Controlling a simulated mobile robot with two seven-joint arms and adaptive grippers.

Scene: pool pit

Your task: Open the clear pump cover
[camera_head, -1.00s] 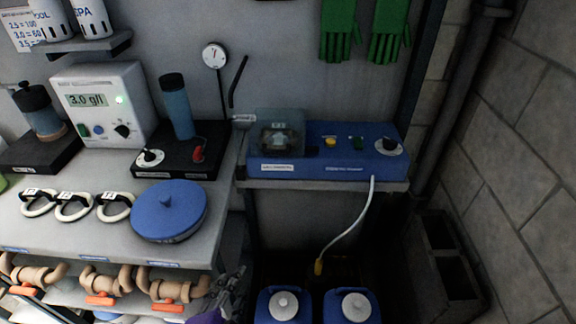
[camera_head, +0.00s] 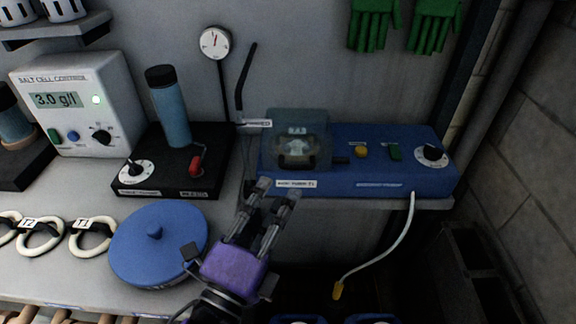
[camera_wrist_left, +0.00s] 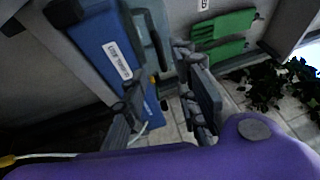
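The clear pump cover (camera_head: 298,122) is a smoky see-through box on the left end of a blue pump unit (camera_head: 395,178). It looks closed over a pale pump head, with a label on it. My left gripper (camera_head: 276,189), with a purple body, is just below and in front of the cover's lower left part. Its two fingers are apart, with nothing seen between them. In the left wrist view the blue unit (camera_wrist_left: 92,42) and the cover's greyish edge (camera_wrist_left: 150,35) show beyond the fingers (camera_wrist_left: 160,85). Contact with the cover cannot be told. My right gripper is not in view.
A blue round lid (camera_head: 150,250) lies on the grey bench left of my gripper. A black base with a blue cylinder (camera_head: 170,112) and red lever stands behind it. A white hose (camera_head: 400,230) hangs from the unit. Green gloves (camera_head: 375,25) hang above.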

